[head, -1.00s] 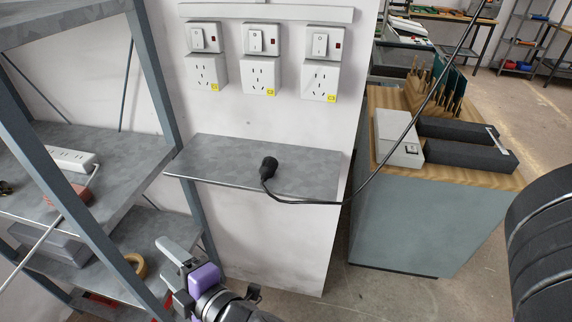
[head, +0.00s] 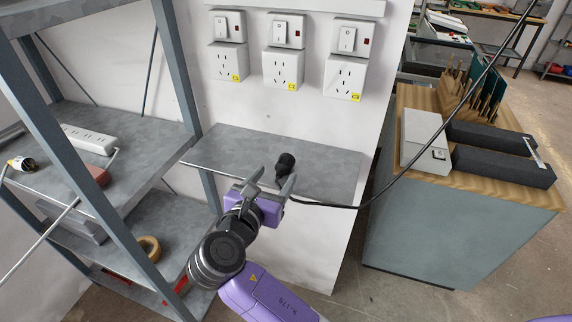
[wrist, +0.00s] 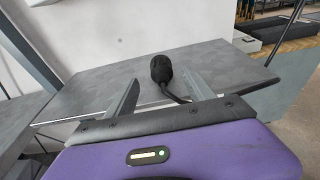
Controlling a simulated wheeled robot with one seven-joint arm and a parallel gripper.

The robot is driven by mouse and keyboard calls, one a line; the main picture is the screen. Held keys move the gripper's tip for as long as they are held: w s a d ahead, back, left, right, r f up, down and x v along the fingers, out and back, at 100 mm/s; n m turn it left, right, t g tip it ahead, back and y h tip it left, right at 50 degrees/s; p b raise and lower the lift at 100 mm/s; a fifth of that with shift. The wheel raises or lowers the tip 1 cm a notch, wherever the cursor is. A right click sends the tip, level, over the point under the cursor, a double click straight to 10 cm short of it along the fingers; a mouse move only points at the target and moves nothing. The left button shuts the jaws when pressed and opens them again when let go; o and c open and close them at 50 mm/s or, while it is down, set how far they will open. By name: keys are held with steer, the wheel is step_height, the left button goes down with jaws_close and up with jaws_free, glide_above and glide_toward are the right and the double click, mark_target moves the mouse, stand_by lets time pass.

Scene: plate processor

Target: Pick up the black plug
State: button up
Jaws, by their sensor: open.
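The black plug (head: 285,163) rests on the small grey wall shelf (head: 225,148), below the sockets. Its black cable runs off to the right and up. In the wrist view the plug (wrist: 161,69) stands beyond the fingertips, between their lines but nearer the right finger, with its cable dropping toward the jaws. My gripper (head: 272,178) is open and empty at the shelf's front edge, just in front of the plug. In the wrist view my gripper (wrist: 159,90) shows both fingers apart. The plug's lower part is partly hidden by a finger in the head view.
Three sockets with switches (head: 283,68) are on the white wall above the shelf. A grey metal rack (head: 172,70) stands close on the left, holding a power strip (head: 88,138) and tape roll (head: 148,248). A wood-topped cabinet (head: 545,190) stands right.

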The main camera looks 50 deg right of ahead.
mark_target(282, 169)
steer(key=shift+p+x, duration=0.3)
steer(key=shift+x, duration=2.75)
steer(key=shift+s, duration=0.15)
jaws_close()
